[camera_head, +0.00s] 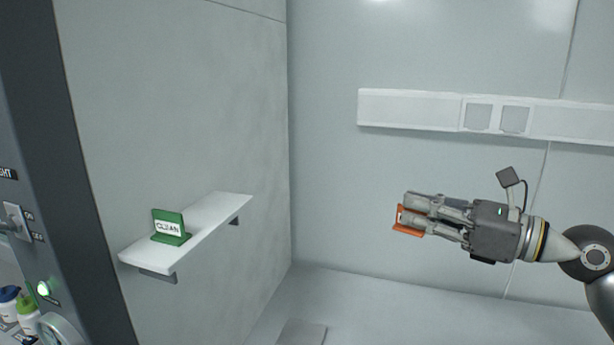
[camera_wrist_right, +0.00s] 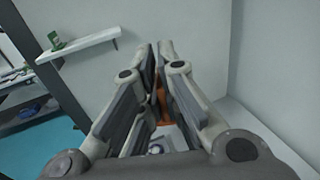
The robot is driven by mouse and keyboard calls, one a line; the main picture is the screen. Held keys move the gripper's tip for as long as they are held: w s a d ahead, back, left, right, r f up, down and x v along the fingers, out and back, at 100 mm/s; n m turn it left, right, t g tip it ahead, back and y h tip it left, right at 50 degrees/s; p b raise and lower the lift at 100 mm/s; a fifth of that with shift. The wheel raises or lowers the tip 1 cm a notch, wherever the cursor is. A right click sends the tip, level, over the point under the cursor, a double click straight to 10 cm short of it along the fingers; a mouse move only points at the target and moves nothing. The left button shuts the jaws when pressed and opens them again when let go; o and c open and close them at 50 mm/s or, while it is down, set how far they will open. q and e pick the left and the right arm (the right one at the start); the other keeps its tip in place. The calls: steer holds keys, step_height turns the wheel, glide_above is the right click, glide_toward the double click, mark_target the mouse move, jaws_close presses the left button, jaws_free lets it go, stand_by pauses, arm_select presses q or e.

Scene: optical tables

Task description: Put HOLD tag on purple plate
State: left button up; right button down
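My right gripper (camera_head: 412,214) comes in from the right in the head view, in mid-air in front of the back wall. Its fingers are closed around an orange piece (camera_head: 407,222); its lettering cannot be read. In the right wrist view the orange piece (camera_wrist_right: 163,98) shows between the fingers (camera_wrist_right: 160,75), mostly hidden by them. A green tag reading CLEAN (camera_head: 169,227) stands on the white wall shelf (camera_head: 215,212), well left of the gripper. It also shows small in the right wrist view (camera_wrist_right: 56,43). No purple plate is in view. My left gripper is not in view.
A dark panel (camera_head: 85,190) with switches and a green light stands at the left edge. Bottles (camera_head: 27,312) sit at the lower left. A white wall trunking (camera_head: 410,108) runs along the back wall. The air between shelf and gripper is free.

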steer(key=s+a+f+m+t+h, duration=0.15)
steer(key=s+f, duration=0.25)
steer(key=f, duration=0.7)
steer(key=s+a+f+t, duration=0.15)
steer(key=s+f, duration=0.25)
steer(key=f, duration=0.7)
steer(key=s+d+f+m+t+h, duration=0.4)
steer(key=s+f+m+h, duration=0.2)
steer(key=s+m+h, duration=0.3)
steer(key=shift+s+d+f+h, duration=0.15)
steer(key=shift+s+f+h, duration=0.3)
steer(key=shift+h, duration=1.6)
steer(key=shift+r, duration=0.1)
steer(key=w+a+r+n+g+y, duration=0.2)
steer(key=w+a+n+g+y, duration=0.2)
steer(key=a+n+y, duration=0.2)
steer(key=w+a+r+n+g+y, duration=0.3)
steer(key=w+a+n+g+y, duration=0.1)
steer(key=a+y, duration=0.6)
steer(key=shift+a+n+g, duration=0.5)
steer(key=shift+n+g, duration=0.2)
steer(key=shift+n, duration=0.45)
